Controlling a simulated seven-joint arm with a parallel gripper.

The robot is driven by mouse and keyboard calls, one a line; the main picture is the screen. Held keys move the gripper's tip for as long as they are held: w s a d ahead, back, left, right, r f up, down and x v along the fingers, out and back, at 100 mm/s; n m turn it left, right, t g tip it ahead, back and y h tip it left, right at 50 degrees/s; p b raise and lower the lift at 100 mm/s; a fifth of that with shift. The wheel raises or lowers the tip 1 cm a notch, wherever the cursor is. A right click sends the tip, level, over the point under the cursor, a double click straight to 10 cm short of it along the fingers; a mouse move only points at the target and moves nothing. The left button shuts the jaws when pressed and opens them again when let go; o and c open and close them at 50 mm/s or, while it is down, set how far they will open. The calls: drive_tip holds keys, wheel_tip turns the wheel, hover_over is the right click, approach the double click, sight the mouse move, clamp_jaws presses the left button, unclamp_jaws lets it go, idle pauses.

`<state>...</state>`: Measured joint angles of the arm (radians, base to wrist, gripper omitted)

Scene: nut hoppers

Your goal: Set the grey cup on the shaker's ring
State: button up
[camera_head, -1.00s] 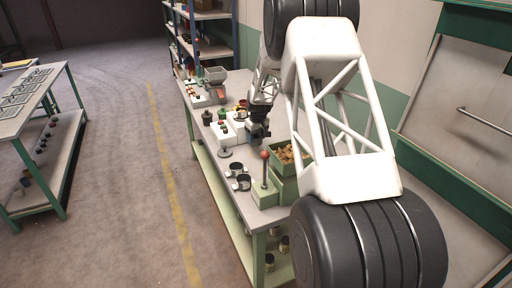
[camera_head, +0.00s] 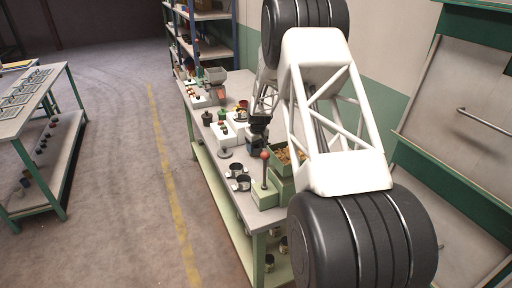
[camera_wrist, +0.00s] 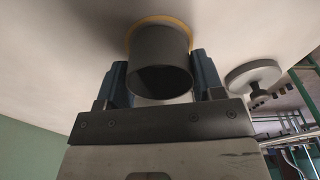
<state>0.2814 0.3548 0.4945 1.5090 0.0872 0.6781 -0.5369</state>
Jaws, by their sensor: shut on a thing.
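My gripper (camera_wrist: 160,85) is shut on the grey cup (camera_wrist: 160,75), with one dark blue finger on each side of it. The cup is a plain dark cylinder, and I see into its open end in the wrist view. An orange-yellow ring (camera_wrist: 131,32) shows around the cup's far end, against a pale surface. I cannot tell whether the cup touches it. In the head view my gripper (camera_head: 257,140) is low over the bench beside a white block (camera_head: 222,134); the cup is not clear there.
A grey disc on a stem (camera_wrist: 254,75) stands close beside the cup. Two dark cups (camera_head: 239,176), a red-knobbed lever (camera_head: 265,156) and a green bin of nuts (camera_head: 283,157) stand nearer on the bench. A hopper (camera_head: 215,76) stands at the far end.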

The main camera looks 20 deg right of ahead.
drive_tip(key=shift+f, duration=0.15)
drive_tip(key=o, duration=1)
drive_tip(key=shift+c, duration=0.2)
wheel_tip(320, 180, up, 12)
drive_tip(key=s, duration=0.1)
drive_tip(key=shift+s+d, duration=0.15)
drive_tip(key=shift+s, duration=0.05)
idle(0.3)
